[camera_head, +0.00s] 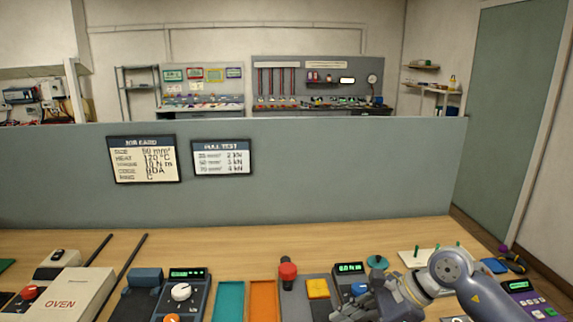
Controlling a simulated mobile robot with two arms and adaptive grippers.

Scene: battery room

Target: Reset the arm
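My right arm (470,280) reaches in from the lower right, over the right part of the wooden workbench (330,236). My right gripper (362,308) is low at the bottom edge, in front of a dark meter with a green display (349,268). Its fingers are dark and partly cut off, so I cannot tell whether they are open or hold anything. My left gripper is not in view.
An oven box (68,294), a dial unit (182,292), teal (230,300) and orange trays (262,300), a red-knobbed device (288,273) and a keypad unit (526,300) line the front. A grey partition (330,180) stands behind; the bench before it is mostly clear.

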